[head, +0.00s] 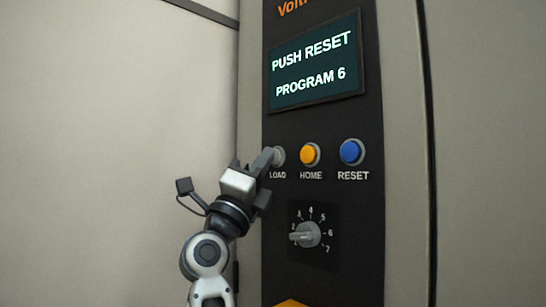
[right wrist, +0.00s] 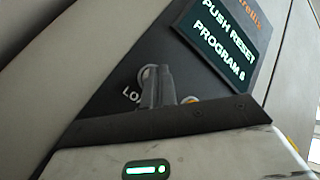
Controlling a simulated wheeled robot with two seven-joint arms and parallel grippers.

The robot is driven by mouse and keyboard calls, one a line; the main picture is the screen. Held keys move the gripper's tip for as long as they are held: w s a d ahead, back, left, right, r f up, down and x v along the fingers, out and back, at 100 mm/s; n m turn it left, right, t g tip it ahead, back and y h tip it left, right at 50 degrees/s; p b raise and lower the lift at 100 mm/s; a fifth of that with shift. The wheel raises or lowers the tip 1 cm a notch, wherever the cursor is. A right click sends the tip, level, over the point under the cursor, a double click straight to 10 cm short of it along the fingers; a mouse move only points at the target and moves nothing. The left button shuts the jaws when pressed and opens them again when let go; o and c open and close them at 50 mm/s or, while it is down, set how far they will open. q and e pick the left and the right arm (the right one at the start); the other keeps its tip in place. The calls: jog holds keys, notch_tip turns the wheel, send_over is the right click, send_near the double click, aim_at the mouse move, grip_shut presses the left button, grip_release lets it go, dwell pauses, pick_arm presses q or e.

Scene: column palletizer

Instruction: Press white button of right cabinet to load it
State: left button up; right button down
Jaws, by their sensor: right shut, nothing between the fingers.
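The white button (head: 279,156) sits above the label LOAD on the dark control panel (head: 345,215) of the cabinet. My right gripper (head: 267,158) is shut and empty. Its fingertips are at the white button and cover its left part; I cannot tell whether they touch it. In the right wrist view the shut fingers (right wrist: 158,72) point at the white button (right wrist: 147,72), which shows only in part behind them. My left gripper is not in view.
The screen (head: 316,63) reads PUSH RESET, PROGRAM 6. A yellow HOME button (head: 310,154) and a blue RESET button (head: 352,152) are to the right of the white one. A rotary dial (head: 306,234) is below. Plain cabinet walls flank the panel.

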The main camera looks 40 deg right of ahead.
jog(key=shift+a, duration=0.1)
jog(key=shift+s+a, duration=0.1)
jog(key=shift+a, duration=0.5)
jog(key=a, duration=0.5)
jog(key=shift+s, duration=0.2)
dwell(0.9)
